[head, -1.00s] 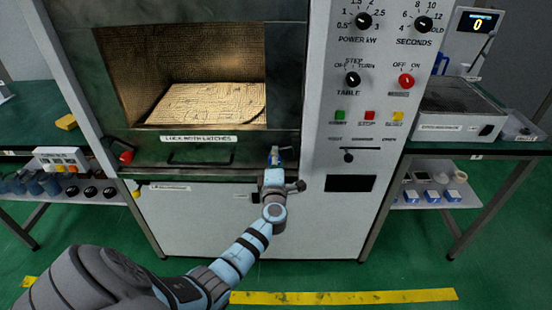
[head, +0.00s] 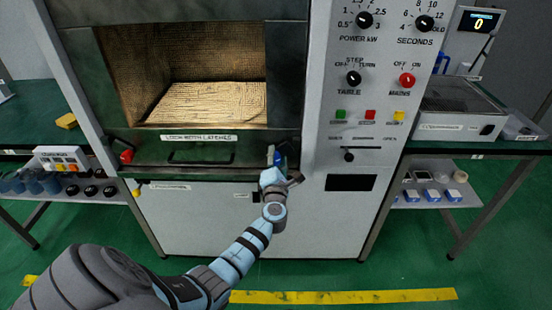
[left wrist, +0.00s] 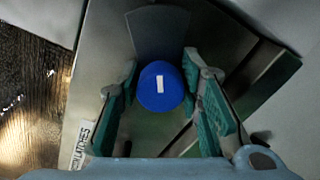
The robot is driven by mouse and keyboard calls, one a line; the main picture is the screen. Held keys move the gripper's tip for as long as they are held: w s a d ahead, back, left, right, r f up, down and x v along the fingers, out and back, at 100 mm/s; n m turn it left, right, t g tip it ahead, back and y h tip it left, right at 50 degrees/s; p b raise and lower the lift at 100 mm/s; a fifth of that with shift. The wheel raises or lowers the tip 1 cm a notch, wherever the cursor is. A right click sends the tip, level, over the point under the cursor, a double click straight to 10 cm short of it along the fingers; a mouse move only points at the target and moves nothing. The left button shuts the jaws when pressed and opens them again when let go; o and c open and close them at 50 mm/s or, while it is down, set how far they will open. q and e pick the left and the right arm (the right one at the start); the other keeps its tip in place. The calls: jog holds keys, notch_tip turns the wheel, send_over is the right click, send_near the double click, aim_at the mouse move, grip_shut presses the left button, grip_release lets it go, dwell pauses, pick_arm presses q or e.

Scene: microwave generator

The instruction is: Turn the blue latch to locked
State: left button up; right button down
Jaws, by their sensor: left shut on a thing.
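The blue latch (head: 277,158) is at the lower right corner of the microwave door, beside the control panel. In the left wrist view it is a round blue knob (left wrist: 160,86) with a short white mark that runs nearly upright in the picture. My left gripper (head: 275,164) reaches it from below. Its two green-padded fingers (left wrist: 160,100) stand on either side of the knob, shut on it. In the head view the gripper partly hides the latch. My right gripper is not in view.
A red latch (head: 126,156) is at the door's lower left. A handle bar (head: 185,163) and a label about locking both latches (head: 199,137) lie between. The control panel (head: 330,100) rises close to the right of my gripper. Side tables hold other equipment.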

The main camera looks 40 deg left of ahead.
pick_arm(q)
jog(key=o, duration=1.1)
jog(key=shift+d, duration=0.1)
jog(key=shift+s, duration=0.1)
jog(key=v, duration=1.1)
jog(key=shift+s+d, duration=0.2)
jog(key=shift+d, duration=0.1)
